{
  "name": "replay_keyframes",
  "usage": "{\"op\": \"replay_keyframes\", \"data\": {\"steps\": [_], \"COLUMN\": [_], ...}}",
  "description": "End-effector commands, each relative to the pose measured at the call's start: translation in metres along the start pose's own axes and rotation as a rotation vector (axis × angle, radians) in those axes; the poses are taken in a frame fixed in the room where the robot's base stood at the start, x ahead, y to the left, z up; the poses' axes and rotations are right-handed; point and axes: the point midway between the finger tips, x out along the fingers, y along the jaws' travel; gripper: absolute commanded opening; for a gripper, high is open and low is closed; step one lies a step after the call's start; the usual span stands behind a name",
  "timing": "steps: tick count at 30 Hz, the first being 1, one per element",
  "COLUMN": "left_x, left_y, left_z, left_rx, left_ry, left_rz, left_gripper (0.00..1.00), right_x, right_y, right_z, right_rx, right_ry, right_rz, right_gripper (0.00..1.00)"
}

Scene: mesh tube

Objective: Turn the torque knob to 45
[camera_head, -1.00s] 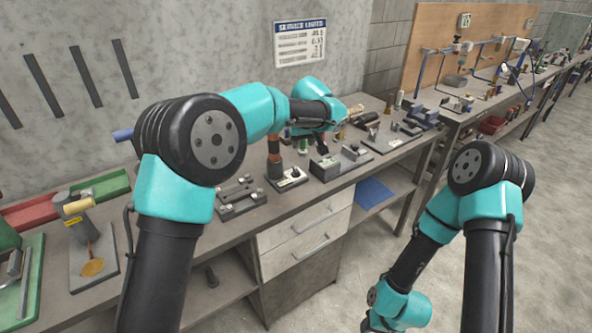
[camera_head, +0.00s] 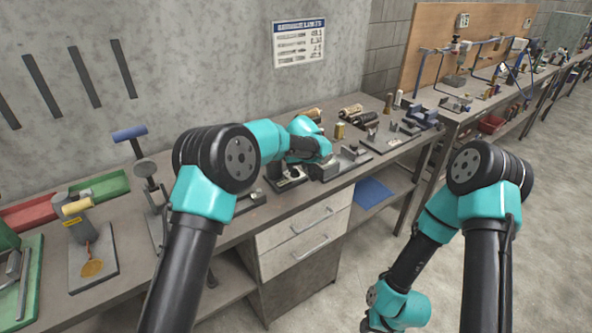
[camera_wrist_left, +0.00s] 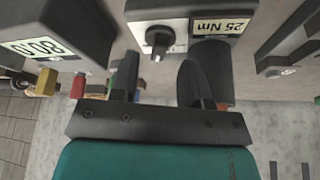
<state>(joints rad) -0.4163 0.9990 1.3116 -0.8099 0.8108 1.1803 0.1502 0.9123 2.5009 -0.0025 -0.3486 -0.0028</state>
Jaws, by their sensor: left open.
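In the left wrist view a round black knob (camera_wrist_left: 157,41) with a white pointer mark sits on a grey block. A pale label (camera_wrist_left: 217,26) beside it seems to read 25 Nm. The open, empty fingers of my left gripper (camera_wrist_left: 158,78) lie just below the knob in that view, one to each side, apart from it. In the head view my left gripper (camera_head: 322,158) is over the bench among small grey fixtures, partly hidden by its own wrist. The knob cannot be made out there. My right gripper is out of view.
Another block (camera_wrist_left: 55,35) with a number label stands at left in the wrist view. Coloured pegs and cylinders stand close by the fingers. On the bench are a red tray (camera_head: 32,212), a green tray (camera_head: 100,188) and a blue-handled tool (camera_head: 130,133). Drawers (camera_head: 303,240) are below.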

Motion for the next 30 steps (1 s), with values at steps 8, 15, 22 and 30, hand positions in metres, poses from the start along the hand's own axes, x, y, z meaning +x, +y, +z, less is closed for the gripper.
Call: {"op": "replay_keyframes", "data": {"steps": [8,15,22,30], "left_x": [0.030,0.032,0.031,0.031], "left_y": [0.000,0.000,0.000,0.000], "left_z": [0.000,0.000,0.000,0.000], "left_rx": [-0.001,-0.001,-0.001,-0.001], "left_ry": [-0.001,0.000,0.000,0.000], "left_rz": [0.000,0.000,0.000,0.000], "left_gripper": [0.43,0.43,0.28,0.02], "right_x": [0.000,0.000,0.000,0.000], "right_y": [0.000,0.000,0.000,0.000], "right_z": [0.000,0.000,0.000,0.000], "right_rx": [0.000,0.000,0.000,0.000], "right_ry": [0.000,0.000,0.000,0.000], "right_rz": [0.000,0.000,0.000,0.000], "right_gripper": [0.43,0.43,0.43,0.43]}}
